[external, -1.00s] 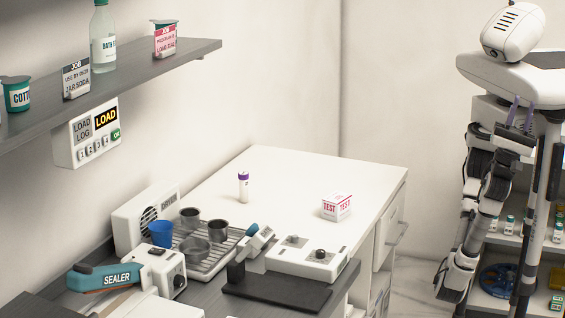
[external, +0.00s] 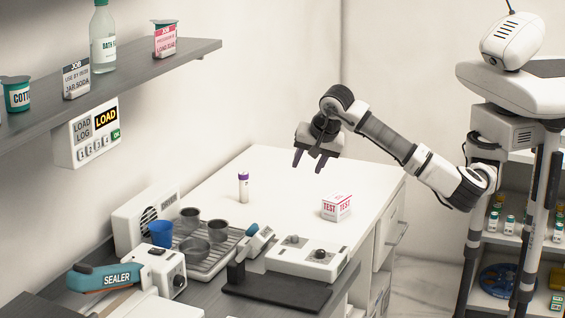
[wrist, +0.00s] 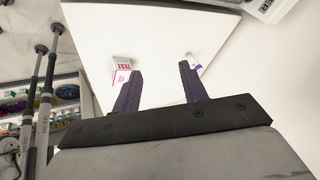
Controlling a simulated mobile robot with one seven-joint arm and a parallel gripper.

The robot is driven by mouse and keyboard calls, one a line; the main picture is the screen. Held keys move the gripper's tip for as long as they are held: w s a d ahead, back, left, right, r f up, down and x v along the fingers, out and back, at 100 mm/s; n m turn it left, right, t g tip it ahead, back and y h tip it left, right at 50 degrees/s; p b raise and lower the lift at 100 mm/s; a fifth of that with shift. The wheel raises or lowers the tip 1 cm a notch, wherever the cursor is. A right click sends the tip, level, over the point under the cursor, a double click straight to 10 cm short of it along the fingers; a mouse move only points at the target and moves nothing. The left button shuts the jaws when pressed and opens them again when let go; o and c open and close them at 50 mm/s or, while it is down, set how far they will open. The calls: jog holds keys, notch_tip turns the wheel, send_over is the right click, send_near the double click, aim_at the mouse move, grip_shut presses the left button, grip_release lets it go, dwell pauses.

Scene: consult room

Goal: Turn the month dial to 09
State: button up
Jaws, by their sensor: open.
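No dial marked as the month dial can be read. A wall panel marked LOAD LOG and LOAD (external: 92,134) has a row of small controls and a green OK button, also unreadable in detail. My gripper (external: 308,165) is open and empty, fingers pointing down, in the air above the white counter, apart from both devices. In the wrist view my open fingers (wrist: 160,72) show with nothing between them.
A TEST box (external: 336,207) and a purple-capped tube (external: 243,187) stand on the white counter (external: 290,180). Metal cups and a blue cup (external: 161,234) are on a rack beside the sealer (external: 120,279). A teal-handled tool (external: 250,240) stands left of the knobbed box. A shelf (external: 130,68) overhangs the wall panel.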

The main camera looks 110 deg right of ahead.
aim_at(321, 251)
jog(key=w+a+f+n+y, duration=0.25)
jog(key=a+n+y, duration=0.4)
jog(key=a, duration=0.65)
jog(key=shift+g+h, duration=0.35)
jog(key=shift+g, duration=0.15)
jog(key=f+p, duration=0.1)
jog(key=f, duration=0.6)
jog(key=f+p, duration=0.1)
jog(key=f, duration=0.5)
jog(key=shift+s+a+f, duration=0.1)
jog(key=shift+s+f, duration=0.1)
jog(key=shift+f, duration=0.15)
grip_shut()
